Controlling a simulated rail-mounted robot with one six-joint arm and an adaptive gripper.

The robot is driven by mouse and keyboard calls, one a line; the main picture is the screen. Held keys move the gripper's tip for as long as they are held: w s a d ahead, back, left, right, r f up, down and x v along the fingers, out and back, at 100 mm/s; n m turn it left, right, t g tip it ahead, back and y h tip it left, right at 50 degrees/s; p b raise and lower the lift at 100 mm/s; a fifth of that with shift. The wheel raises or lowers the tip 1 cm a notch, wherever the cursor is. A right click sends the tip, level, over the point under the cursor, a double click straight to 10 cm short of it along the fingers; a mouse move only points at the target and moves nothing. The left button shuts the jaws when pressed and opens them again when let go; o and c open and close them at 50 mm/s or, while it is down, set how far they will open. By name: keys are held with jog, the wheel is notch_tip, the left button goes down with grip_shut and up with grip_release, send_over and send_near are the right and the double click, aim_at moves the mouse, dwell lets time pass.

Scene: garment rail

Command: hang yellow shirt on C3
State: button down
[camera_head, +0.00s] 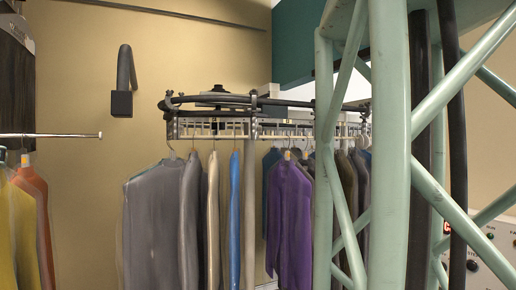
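The yellow shirt (17,236) hangs at the far left, partly cut off by the picture's left edge. It hangs below a short metal rod (60,135), beside an orange-brown shirt. A round garment rack (215,128) with a dark upper ring and a slotted white rail stands in the middle. No C3 mark can be read on it, so I cannot tell which place is C3. The rack's right part is partly hidden. My gripper is not in view.
Grey shirts (152,230), a blue garment (234,215) and a purple shirt (290,215) hang on the rack, with darker ones to the right. The orange-brown shirt (36,195) touches or overlaps the yellow one. A control panel (487,250) shows at the lower right.

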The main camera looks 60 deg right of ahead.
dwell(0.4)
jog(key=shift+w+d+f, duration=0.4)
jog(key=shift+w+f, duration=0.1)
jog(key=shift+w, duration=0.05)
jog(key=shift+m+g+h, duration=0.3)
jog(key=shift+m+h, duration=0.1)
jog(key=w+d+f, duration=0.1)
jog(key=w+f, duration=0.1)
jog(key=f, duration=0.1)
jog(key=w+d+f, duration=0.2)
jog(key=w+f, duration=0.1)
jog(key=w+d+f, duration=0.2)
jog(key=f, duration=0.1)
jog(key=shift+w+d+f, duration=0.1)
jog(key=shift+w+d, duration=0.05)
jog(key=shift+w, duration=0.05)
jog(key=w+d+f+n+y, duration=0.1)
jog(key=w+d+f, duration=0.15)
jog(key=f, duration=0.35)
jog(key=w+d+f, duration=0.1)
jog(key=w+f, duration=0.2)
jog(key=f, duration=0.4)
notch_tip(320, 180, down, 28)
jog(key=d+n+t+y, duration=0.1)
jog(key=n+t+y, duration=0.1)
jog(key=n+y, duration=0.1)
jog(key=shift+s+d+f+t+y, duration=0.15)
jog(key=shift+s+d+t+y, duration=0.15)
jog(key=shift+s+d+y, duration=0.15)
